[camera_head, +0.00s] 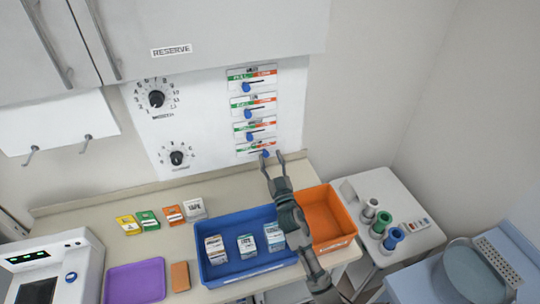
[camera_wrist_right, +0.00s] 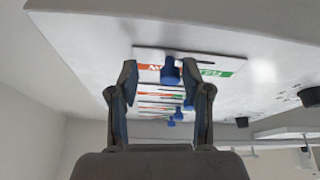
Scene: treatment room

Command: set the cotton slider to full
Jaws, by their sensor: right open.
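A white wall panel (camera_head: 215,125) carries several sliders with green-and-red labels and blue knobs; the green end reads FULL in the upper rows. The slider names are too small to read, so I cannot tell which is cotton. The lowest slider's knob (camera_head: 266,154) sits toward the red end; the knobs above it, such as the top knob (camera_head: 246,87), sit toward the green end. My right gripper (camera_head: 272,156) is open at the lowest slider. In the right wrist view the nearest knob (camera_wrist_right: 170,70) appears between its open fingers (camera_wrist_right: 160,82); contact is unclear. My left gripper is out of view.
Below the panel, the counter holds a blue tray (camera_head: 211,277) with small boxes, an orange bin (camera_head: 325,215) and a purple tray (camera_head: 135,281). Two round dials, the upper dial (camera_head: 157,98) and lower dial (camera_head: 177,157), are left of the sliders. A cabinet (camera_head: 200,30) overhangs above.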

